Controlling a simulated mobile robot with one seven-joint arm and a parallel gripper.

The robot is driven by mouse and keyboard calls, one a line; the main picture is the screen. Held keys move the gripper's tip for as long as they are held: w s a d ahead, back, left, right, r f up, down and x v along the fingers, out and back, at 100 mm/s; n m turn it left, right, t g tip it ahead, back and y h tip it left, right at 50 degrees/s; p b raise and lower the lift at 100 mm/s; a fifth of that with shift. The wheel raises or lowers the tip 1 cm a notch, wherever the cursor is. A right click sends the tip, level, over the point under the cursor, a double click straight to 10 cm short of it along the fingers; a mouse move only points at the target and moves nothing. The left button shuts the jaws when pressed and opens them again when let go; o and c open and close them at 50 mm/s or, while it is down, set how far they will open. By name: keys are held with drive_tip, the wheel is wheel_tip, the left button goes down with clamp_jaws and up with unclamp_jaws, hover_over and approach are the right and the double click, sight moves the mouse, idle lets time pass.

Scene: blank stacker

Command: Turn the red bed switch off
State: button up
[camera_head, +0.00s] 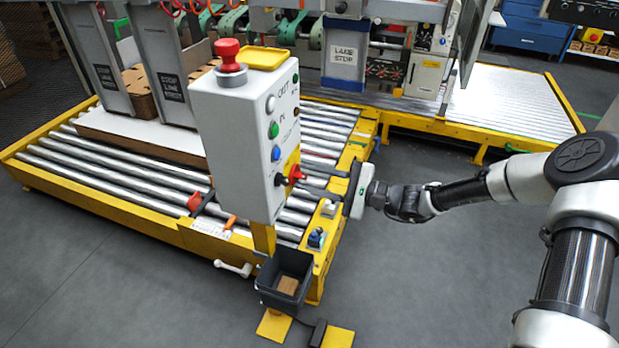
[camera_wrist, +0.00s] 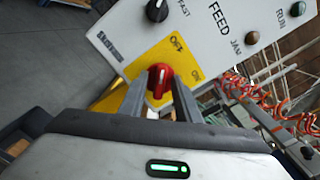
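The red bed switch (camera_wrist: 160,77) is a rotary knob on a yellow plate (camera_wrist: 180,58) marked OFF and ON. In the head view the switch (camera_head: 296,173) sits low on the right face of the grey control box (camera_head: 235,140). My gripper (camera_head: 306,178) reaches it from the right. In the wrist view the two fingers of my gripper (camera_wrist: 160,88) stand on either side of the knob, with a gap between them. Whether either finger touches the knob is hard to see. I cannot tell which mark the knob points to.
A red mushroom button (camera_head: 229,54) and a yellow tray (camera_head: 263,58) are on top of the box. Other knobs and buttons, including a black knob (camera_wrist: 157,10), are near the switch. A roller conveyor (camera_head: 110,165) lies behind. A dark bin (camera_head: 285,279) is below. Floor at the front right is clear.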

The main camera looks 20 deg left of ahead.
drive_tip(key=shift+d, duration=0.1)
drive_tip(key=s+d, duration=0.1)
drive_tip(key=d, duration=1.6)
drive_tip(key=shift+s+p, duration=0.2)
drive_tip(key=shift+p, duration=0.15)
